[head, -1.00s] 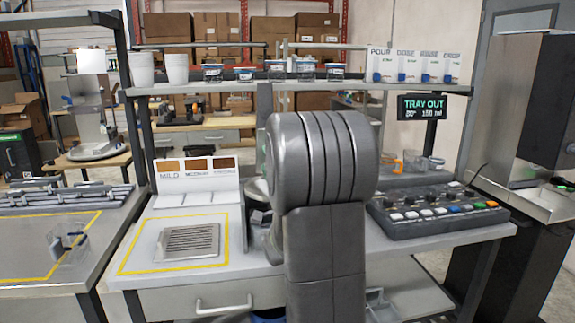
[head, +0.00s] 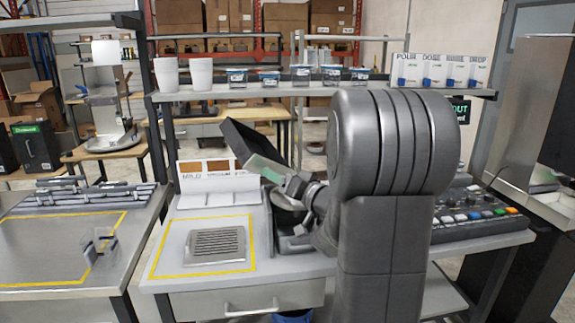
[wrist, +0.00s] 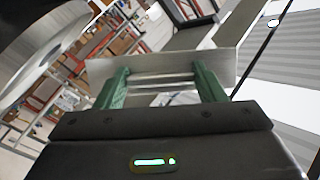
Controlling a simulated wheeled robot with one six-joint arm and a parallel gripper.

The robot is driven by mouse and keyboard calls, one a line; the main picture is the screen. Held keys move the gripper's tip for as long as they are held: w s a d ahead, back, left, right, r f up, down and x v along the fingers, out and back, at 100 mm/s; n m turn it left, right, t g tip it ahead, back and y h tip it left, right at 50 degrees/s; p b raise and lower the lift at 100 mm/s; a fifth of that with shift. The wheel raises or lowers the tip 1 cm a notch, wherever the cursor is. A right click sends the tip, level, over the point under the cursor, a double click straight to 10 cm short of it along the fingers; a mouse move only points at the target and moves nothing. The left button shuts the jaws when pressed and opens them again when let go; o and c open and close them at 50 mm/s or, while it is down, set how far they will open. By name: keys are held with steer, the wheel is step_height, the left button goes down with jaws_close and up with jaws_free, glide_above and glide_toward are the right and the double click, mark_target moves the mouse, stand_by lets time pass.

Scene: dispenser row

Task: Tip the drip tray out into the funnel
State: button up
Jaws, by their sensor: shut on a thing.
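My gripper (wrist: 162,88) has green fingers around a pale metal piece, which I take to be the drip tray (wrist: 160,62), in the wrist view. In the head view a dark, flat, shallow tray (head: 243,142) is raised above the counter and steeply tilted, beyond my wrist. The fingers are hard to make out there. A round metal rim (head: 287,199), probably the funnel, is below and right of the tray, partly hidden by my arm. I cannot see any liquid.
A slotted metal grate (head: 217,245) lies inside a yellow outline on the counter (head: 175,235). A button panel (head: 480,212) is behind my arm at right. The upper shelf (head: 215,95) holds cups and jars.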

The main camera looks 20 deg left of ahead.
steer(key=shift+s+a+n+h, duration=0.15)
steer(key=shift+a+n+h, duration=0.1)
steer(key=shift+n+h, duration=0.4)
steer(key=n+p, duration=0.1)
steer(key=p, duration=0.1)
steer(key=n+h+p, duration=0.1)
steer(key=p, duration=0.1)
steer(key=n+g+h+p, duration=0.1)
steer(key=shift+s+a+r+h+p, duration=0.2)
steer(key=shift+a+r+h+p, duration=0.05)
steer(key=shift+a+r+p, duration=0.15)
steer(key=shift+a+f+n+h+p, duration=0.2)
steer(key=shift+n+h+p, duration=0.45)
steer(key=shift+p, duration=0.25)
steer(key=shift+d, duration=0.1)
